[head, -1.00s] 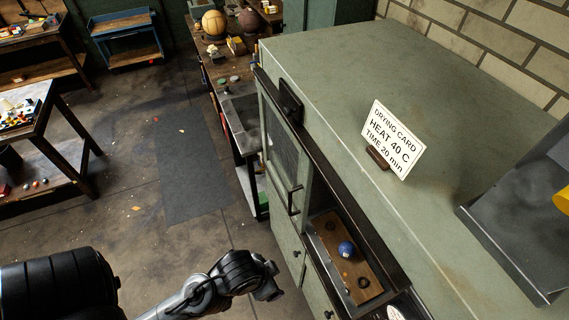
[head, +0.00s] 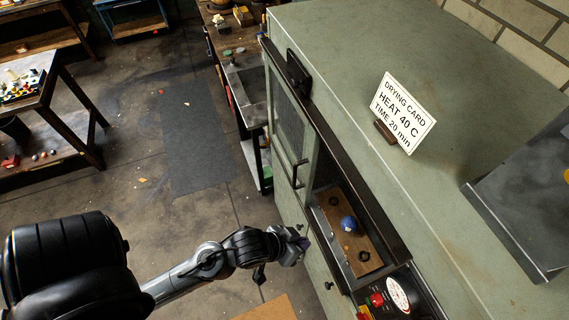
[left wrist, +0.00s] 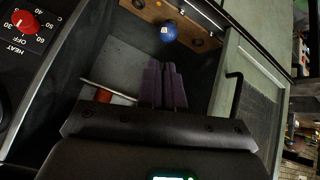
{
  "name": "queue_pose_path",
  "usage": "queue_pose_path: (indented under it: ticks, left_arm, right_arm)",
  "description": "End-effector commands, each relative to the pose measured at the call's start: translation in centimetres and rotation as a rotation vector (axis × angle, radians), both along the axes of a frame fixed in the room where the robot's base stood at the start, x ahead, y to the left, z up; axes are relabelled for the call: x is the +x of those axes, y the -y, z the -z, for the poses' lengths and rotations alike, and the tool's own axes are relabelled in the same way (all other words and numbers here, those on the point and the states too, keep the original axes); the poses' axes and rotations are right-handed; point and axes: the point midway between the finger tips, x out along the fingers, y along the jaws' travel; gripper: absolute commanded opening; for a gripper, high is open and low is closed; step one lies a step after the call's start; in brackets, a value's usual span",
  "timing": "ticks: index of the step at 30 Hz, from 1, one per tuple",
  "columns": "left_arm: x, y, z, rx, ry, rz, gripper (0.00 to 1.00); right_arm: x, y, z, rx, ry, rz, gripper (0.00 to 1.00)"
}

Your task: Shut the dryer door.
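The dryer is a green cabinet (head: 400,60). Its door (head: 288,120), with a mesh window and a dark bar handle (head: 299,173), stands at the far end of the front, leaving the near part open. In the opening, a blue ball (head: 348,224) sits on a wooden board (head: 352,246). My left gripper (head: 301,246) is just in front of the opening, apart from the handle. In the left wrist view, its purple fingers (left wrist: 163,84) are together with nothing visible between them; the handle (left wrist: 235,95) is to their right. My right gripper is out of view.
A red knob (left wrist: 25,22) is on the heat panel beside the opening. A drying card (head: 405,112) and a grey metal box (head: 525,195) are on the cabinet top. A workbench (head: 240,95) adjoins the far end.

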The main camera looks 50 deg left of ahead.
Motion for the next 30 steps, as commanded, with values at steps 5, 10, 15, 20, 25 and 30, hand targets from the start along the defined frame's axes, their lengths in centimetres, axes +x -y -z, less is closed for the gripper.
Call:
queue_pose_path:
  ticks: [5, 10, 15, 20, 25, 30]
  left_arm:
    - [1.9, 2.7, 4.2, -0.253, 0.142, 0.033, 0.0]
    - [1.3, 3.1, 8.8, -0.562, 0.16, 0.108, 0.0]
    - [-0.6, -0.7, 12.5, -0.91, 0.056, 0.147, 0.0]
    - [-1.4, -9.4, 13.3, -1.24, -0.082, 0.101, 0.0]
    - [0.4, -22.9, 10.1, -1.487, -0.127, 0.001, 0.0]
    - [3.3, -32.0, 6.3, -1.436, -0.053, -0.046, 0.0]
  right_arm:
    - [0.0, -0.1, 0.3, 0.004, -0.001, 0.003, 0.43]
    - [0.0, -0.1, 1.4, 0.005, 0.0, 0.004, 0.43]
    - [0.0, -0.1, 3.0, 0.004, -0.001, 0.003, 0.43]
    - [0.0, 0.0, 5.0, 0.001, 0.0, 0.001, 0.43]
    - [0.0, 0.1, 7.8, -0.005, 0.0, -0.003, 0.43]
    - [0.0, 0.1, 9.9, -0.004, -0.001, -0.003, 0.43]
